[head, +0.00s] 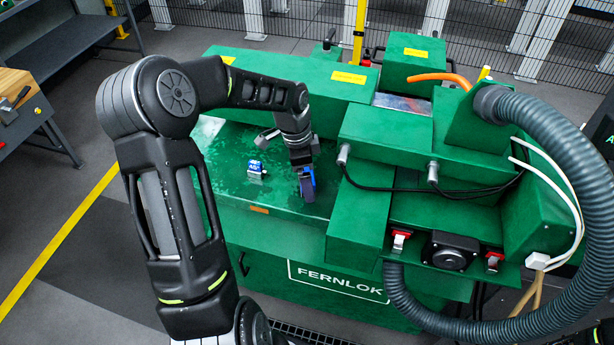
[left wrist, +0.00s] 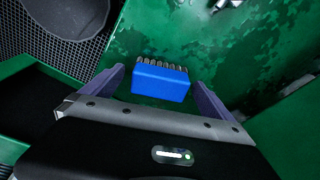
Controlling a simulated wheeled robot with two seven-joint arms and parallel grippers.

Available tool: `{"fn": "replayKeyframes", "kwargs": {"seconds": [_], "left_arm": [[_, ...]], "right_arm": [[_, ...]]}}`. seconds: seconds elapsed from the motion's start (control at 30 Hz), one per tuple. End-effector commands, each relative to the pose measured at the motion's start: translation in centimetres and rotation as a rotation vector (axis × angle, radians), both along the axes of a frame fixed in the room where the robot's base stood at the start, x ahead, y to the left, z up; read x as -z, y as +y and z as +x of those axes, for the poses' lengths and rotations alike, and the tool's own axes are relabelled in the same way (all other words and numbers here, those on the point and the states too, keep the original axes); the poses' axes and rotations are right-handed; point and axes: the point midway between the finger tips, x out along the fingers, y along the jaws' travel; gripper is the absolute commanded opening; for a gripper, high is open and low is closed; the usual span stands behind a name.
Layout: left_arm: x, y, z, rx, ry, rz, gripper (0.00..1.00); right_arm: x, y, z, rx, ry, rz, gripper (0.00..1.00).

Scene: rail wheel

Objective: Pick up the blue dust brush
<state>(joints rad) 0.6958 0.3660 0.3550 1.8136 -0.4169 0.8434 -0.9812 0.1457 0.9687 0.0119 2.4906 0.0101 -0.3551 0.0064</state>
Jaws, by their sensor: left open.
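The blue dust brush (left wrist: 160,82) shows in the left wrist view as a blue block with a row of dark bristles along its far edge. It lies between the two purple fingers of my left gripper (left wrist: 163,92), with green showing on both sides, so the fingers look apart from it. In the head view my left gripper (head: 307,186) points down over the green machine's wet top. Bright blue patches show around its fingers there, and the brush is mostly hidden. My right gripper is in neither view.
A small white-and-blue block (head: 256,170) sits on the machine top, left of my gripper. Green housings (head: 385,150) with black cables rise close on the right. A thick grey hose (head: 555,120) curves at far right.

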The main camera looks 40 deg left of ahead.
Motion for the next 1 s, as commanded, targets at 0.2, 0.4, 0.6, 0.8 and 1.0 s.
{"fn": "replayKeyframes", "kwargs": {"seconds": [0.2, 0.4, 0.6, 0.8, 1.0], "left_arm": [[0.75, -0.08, 0.07, 0.0, -0.001, 0.001, 0.98], [0.73, -0.08, 0.07, 0.0, -0.001, 0.001, 0.98], [0.71, -0.08, 0.07, 0.0, -0.001, 0.001, 0.98], [0.7, -0.09, 0.08, 0.0, -0.001, 0.001, 0.88], [0.7, -0.09, 0.08, 0.0, -0.001, 0.001, 0.71]], "right_arm": [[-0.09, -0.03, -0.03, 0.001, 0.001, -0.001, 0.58], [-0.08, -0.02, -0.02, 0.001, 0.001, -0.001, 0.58], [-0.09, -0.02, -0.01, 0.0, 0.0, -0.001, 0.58], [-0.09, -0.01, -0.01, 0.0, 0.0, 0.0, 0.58], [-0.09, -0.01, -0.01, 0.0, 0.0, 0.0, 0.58]]}}
